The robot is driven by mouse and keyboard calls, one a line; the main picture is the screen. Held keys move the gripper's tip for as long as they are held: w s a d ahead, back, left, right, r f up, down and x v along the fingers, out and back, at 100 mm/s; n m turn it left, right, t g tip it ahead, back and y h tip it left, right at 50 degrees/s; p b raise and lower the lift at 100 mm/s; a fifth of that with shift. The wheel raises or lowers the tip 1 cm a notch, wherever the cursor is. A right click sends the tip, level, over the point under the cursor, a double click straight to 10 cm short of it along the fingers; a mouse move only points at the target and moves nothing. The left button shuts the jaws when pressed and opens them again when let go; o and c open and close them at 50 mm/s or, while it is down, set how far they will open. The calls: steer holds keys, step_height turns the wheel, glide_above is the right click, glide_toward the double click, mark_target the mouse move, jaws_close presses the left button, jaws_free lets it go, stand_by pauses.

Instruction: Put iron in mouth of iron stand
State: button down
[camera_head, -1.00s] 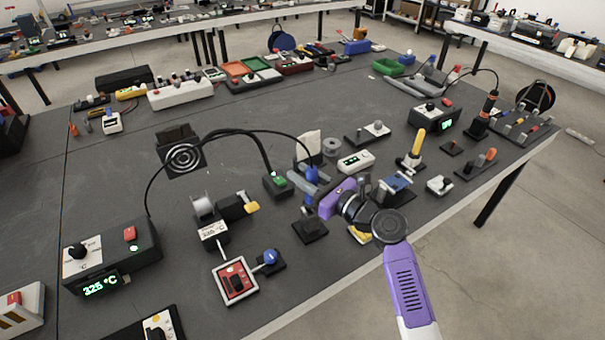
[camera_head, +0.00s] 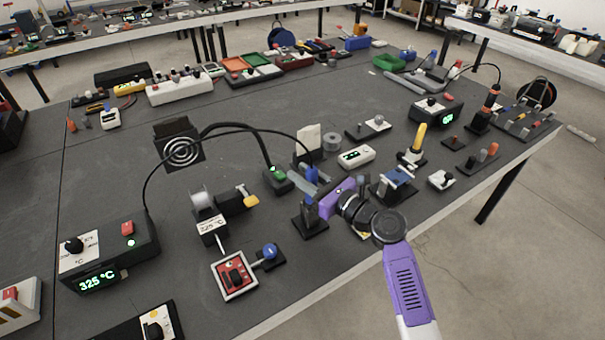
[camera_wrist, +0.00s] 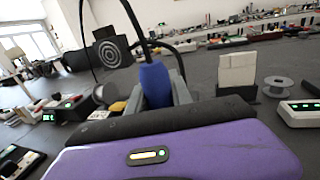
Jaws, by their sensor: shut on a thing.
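The soldering iron has a blue handle (camera_head: 312,175) and a black cable. It also shows upright in the middle of the wrist view (camera_wrist: 154,84). My purple gripper (camera_head: 307,182) is shut on this handle, with a grey finger on each side in the wrist view (camera_wrist: 157,88). The iron's tip is hidden. The iron stand (camera_head: 310,218), a dark upright holder on a black base, is just below and in front of the gripper in the head view. The iron appears above and behind it, apart from it. The stand's mouth cannot be made out clearly.
The cable arches from the 325 °C station (camera_head: 110,255) past a round-grilled fan (camera_head: 181,151).

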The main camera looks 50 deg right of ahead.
steer(key=c, duration=1.1)
jaws_free()
steer(key=shift+s+a+b, duration=0.1)
steer(key=shift+s+b, duration=0.25)
steer(key=shift+s, duration=3.55)
step_height(320, 180, up, 10)
steer(key=p, duration=1.1)
glide_above(316, 183)
steer(key=s, duration=0.3)
steer(key=shift+s, duration=0.2)
